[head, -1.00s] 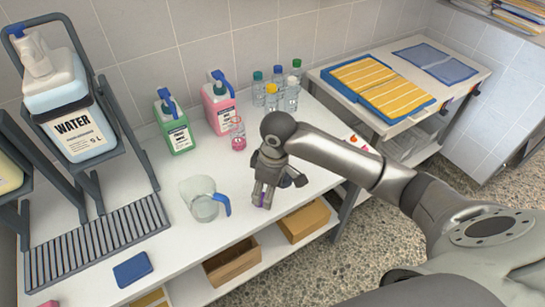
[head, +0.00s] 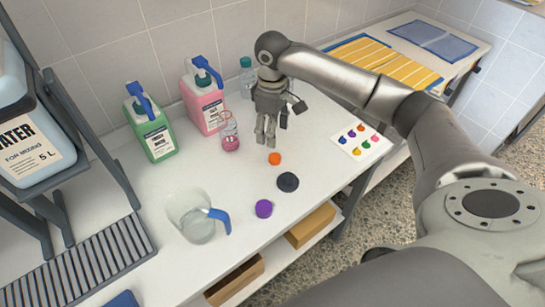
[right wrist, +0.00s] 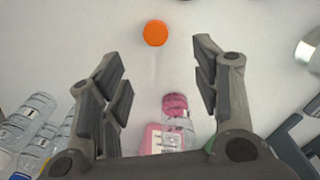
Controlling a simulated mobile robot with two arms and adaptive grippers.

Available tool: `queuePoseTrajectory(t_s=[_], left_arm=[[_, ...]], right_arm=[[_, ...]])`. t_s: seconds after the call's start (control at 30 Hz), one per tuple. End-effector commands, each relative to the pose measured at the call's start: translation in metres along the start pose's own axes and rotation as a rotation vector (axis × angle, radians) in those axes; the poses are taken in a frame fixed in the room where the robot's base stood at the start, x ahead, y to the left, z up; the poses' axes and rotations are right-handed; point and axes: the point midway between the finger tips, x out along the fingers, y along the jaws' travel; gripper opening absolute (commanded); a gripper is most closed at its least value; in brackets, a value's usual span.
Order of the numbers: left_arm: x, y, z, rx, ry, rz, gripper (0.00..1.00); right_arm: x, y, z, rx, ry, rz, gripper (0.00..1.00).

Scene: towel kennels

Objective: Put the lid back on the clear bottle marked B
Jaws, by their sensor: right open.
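My right gripper (head: 268,140) hangs open above the table, fingers pointing down. An orange lid (head: 275,159) lies flat by its fingertips; in the right wrist view the orange lid (right wrist: 155,32) shows beyond and between the spread fingers (right wrist: 158,75), untouched. A dark grey disc (head: 288,182) and a purple lid (head: 264,208) lie nearer the front. A small clear bottle (head: 230,132) with pink contents stands upright left of the gripper; its top looks uncapped. A capped clear bottle (head: 246,78) stands behind. I cannot read a B on any bottle. My left gripper is out of view.
A green jug (head: 150,130) and a pink jug (head: 203,100) stand along the wall. A clear beaker (head: 194,220) with a blue handle stands at front left. A card with coloured dots (head: 359,140) lies at right. Several clear bottles (right wrist: 35,130) show in the wrist view.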

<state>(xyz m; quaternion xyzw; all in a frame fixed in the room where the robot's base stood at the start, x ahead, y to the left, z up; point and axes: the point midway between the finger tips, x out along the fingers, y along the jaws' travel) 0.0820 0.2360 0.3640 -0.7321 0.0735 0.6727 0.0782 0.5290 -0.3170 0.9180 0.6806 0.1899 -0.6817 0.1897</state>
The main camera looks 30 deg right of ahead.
Motion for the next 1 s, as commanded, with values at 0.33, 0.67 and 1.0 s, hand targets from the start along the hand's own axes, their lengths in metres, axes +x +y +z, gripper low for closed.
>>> queuePoseTrajectory(t_s=[0.33,0.67,1.0], left_arm=[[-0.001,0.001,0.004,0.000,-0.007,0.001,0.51],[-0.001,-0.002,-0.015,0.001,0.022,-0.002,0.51],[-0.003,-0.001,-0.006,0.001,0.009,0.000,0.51]], right_arm=[[0.025,-0.001,0.000,-0.002,-0.003,-0.002,0.58],[0.057,0.000,0.000,-0.001,0.001,0.000,0.58],[0.063,0.002,0.000,0.000,-0.002,-0.001,0.58]])
